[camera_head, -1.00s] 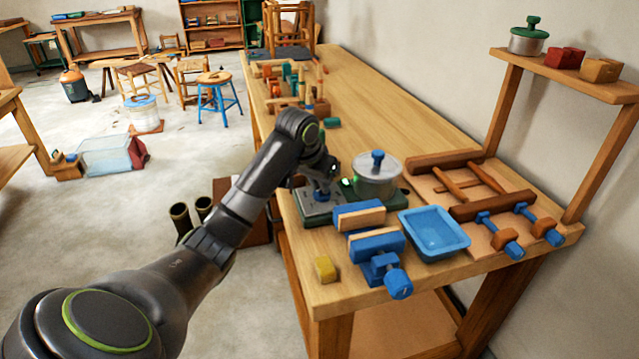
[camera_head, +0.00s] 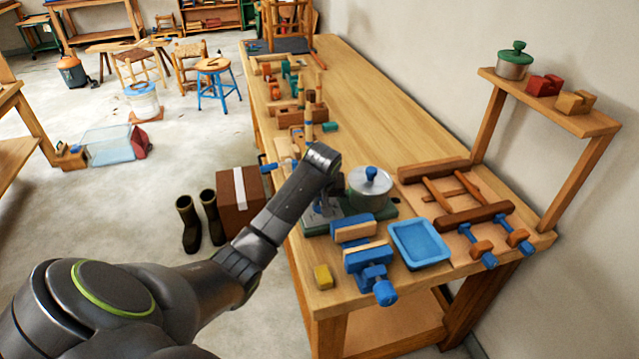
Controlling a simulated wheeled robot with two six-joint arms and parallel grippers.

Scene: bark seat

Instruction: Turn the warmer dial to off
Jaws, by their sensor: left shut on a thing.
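The warmer (camera_head: 388,211) is a dark green base with a metal plate, on the workbench near its front left edge. A grey metal pot (camera_head: 369,191) with a blue-knobbed lid stands on its right part. My left gripper (camera_head: 322,211) points down at the left part of the warmer, where the dial would be. The gripper is shut on the dial, but the dial and fingertips are mostly hidden by my arm and the vise. The dial's setting cannot be read. My right gripper is not in view.
A blue vise (camera_head: 368,262), a blue tray (camera_head: 419,244) and a yellow block (camera_head: 322,277) lie in front of the warmer. A wooden clamped frame (camera_head: 460,200) lies right. The bench's back middle (camera_head: 375,110) is clear.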

